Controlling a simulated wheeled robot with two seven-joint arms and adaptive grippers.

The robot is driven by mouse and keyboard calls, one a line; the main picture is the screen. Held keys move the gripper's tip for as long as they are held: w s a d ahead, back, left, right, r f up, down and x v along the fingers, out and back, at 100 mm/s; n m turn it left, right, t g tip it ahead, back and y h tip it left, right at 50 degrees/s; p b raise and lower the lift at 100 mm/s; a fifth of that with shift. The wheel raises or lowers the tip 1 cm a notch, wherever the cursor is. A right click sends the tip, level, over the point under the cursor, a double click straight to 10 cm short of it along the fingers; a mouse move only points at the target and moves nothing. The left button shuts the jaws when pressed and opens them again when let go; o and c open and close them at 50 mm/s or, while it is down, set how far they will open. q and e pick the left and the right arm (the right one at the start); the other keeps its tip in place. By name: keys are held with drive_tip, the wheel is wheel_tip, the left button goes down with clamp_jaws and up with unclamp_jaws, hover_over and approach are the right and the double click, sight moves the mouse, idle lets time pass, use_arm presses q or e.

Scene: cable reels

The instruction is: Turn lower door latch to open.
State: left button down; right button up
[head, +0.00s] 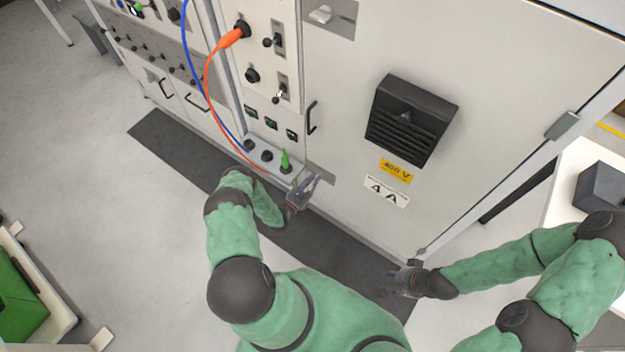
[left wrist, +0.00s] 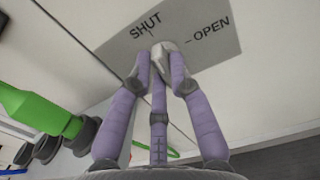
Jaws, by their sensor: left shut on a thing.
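The lower latch plate (left wrist: 205,35) is grey with the words SHUT and OPEN in the left wrist view. Its pale latch handle (left wrist: 165,46) is between the purple fingers of my left gripper (left wrist: 160,62), which is shut on it. The handle's exact angle is partly hidden by the fingers. In the head view my left gripper (head: 312,184) is at the lower left corner of the white cabinet door (head: 340,120), covering most of the lower plate. The door looks closed. My right gripper (head: 402,280) hangs near the door's lower right; its jaws are too small to read.
An upper latch (head: 321,14) is at the door's top left. A green plug (head: 286,161) and an orange cable (head: 207,85) are near my left arm. A white table (head: 565,200) is at right.

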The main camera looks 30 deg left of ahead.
use_arm(q)
drive_tip(key=m, duration=0.8)
drive_tip(key=shift+d+m+b, duration=0.25)
drive_tip(key=shift+m+b, duration=0.05)
drive_tip(key=shift+m, duration=0.1)
drive_tip(key=m, duration=0.4)
drive_tip(key=shift+d, duration=0.1)
drive_tip(key=shift+d+m, duration=0.1)
drive_tip(key=shift+m, duration=2)
drive_tip(key=c, duration=1.1)
unclamp_jaws()
drive_tip(key=shift+f, duration=0.1)
drive_tip(key=shift+c, duration=0.2)
